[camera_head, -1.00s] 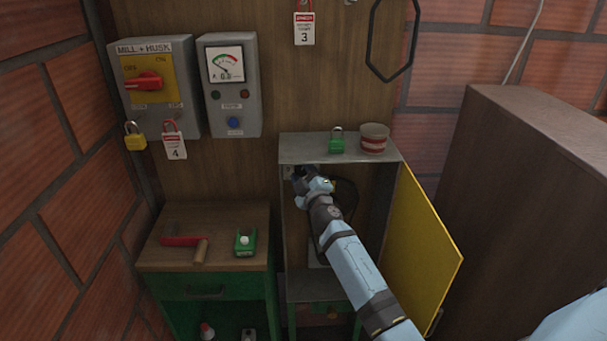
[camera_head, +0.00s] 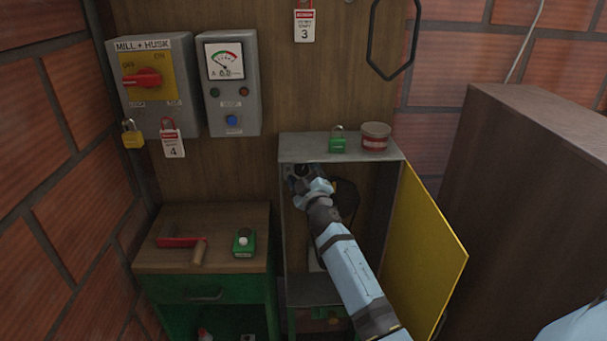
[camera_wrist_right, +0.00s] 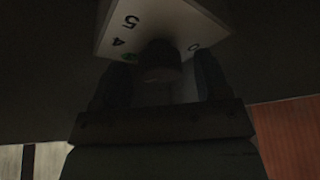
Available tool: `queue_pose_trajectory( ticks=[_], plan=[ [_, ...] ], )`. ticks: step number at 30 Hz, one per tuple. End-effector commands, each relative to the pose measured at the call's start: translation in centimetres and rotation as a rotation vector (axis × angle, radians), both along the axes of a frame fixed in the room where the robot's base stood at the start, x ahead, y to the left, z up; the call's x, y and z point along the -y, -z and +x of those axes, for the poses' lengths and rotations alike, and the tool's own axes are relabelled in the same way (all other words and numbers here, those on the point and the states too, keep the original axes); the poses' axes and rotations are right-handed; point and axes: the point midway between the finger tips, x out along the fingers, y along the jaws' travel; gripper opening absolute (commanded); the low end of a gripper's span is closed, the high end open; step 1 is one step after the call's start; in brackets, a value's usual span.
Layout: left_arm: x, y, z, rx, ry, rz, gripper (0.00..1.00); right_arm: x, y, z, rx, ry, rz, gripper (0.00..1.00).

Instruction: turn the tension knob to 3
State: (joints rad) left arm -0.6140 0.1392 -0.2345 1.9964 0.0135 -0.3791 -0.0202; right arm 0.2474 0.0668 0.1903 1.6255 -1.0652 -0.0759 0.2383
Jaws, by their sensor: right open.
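The tension knob (camera_wrist_right: 160,62) is a dark round knob on a pale plate (camera_wrist_right: 165,22) in the right wrist view. Digits 5, 4 and 0 can be read on the plate, upside down, with a green mark beside the 4. The knob's pointer is too dark to read. My right gripper (camera_wrist_right: 163,80) is open, with one finger on each side of the knob; I cannot tell whether they touch it. In the head view, my right gripper (camera_head: 300,178) is inside the open grey cabinet (camera_head: 340,150), at its upper left, and hides the knob. My left gripper is out of view.
The cabinet's yellow door (camera_head: 425,250) stands open at the right. A green padlock (camera_head: 338,142) and a red-and-white cup (camera_head: 375,136) are on the cabinet top. A green workbench (camera_head: 205,290) is at the left, and a large brown box (camera_head: 530,190) at the right.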

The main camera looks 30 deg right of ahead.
Motion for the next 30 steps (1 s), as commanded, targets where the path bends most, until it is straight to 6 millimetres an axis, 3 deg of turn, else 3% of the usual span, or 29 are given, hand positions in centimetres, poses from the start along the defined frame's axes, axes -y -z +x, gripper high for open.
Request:
queue_pose_trajectory(
  ticks=[5, 15, 21, 30],
  plan=[
    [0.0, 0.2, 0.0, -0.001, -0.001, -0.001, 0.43, -0.4, 0.5, -1.3, -0.001, -0.001, 0.001, 0.69],
    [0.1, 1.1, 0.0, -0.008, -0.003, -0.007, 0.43, -2.3, 2.7, -8.3, -0.002, 0.0, 0.003, 0.69],
    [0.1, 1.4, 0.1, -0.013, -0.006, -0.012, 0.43, -3.1, 3.5, -11.5, -0.001, 0.0, 0.001, 0.69],
    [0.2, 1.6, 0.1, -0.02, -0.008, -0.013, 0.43, -3.5, 3.7, -12.8, 0.0, 0.0, 0.0, 0.69]
  ],
)
